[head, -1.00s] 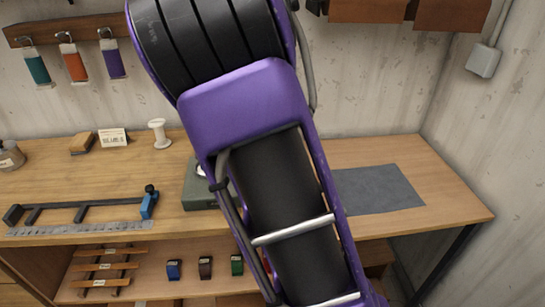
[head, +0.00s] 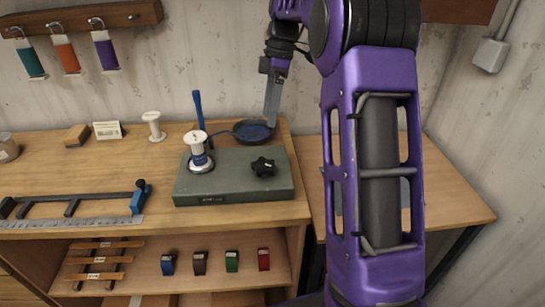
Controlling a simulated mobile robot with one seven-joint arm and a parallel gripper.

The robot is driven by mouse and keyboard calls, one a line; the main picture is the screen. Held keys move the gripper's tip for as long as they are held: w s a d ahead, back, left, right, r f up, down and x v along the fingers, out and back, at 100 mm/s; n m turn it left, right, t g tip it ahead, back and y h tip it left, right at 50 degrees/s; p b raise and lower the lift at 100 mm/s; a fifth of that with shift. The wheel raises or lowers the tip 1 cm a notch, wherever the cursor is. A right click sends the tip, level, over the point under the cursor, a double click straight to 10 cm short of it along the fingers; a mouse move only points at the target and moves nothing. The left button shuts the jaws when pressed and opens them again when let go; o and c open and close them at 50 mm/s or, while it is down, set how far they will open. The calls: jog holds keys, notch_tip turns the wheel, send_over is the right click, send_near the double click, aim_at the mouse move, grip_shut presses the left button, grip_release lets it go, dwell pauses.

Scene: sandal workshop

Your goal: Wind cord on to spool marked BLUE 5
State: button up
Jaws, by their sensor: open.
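A grey-green winder (head: 235,190) stands on the workbench with a black star knob (head: 263,167) at its right. A white spool (head: 198,147) with some blue cord around its lower part sits upright on the winder's left side. A blue cord leads from it to a dark round dish (head: 243,136) holding more blue cord. A blue upright handle (head: 198,112) rises behind the spool. My gripper (head: 271,121) points down at the dish's right side, open, seen edge-on. I cannot tell whether it touches the dish. A small card (head: 108,130) has lettering too small to read.
Another white spool (head: 154,127), empty, stands at the back. A black rail jig (head: 75,203) and a steel ruler (head: 70,222) lie at the front left. Coloured tags hang from a wall rack (head: 85,18).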

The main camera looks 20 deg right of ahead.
aim_at(264, 164)
jog(key=d+r+n+y, duration=0.1)
jog(key=d+r+n, duration=0.3)
jog(key=n, duration=0.3)
jog(key=b+x, duration=0.1)
jog(key=x, duration=0.4)
jog(key=b+x, duration=0.1)
jog(key=x, duration=0.5)
jog(key=b+x, duration=0.1)
jog(key=x, duration=0.5)
jog(key=shift+w+a+f, duration=0.15)
jog(key=shift+w+a, duration=0.1)
jog(key=shift+a, duration=0.15)
jog(key=shift+c, duration=0.2)
jog(key=c, duration=1.2)
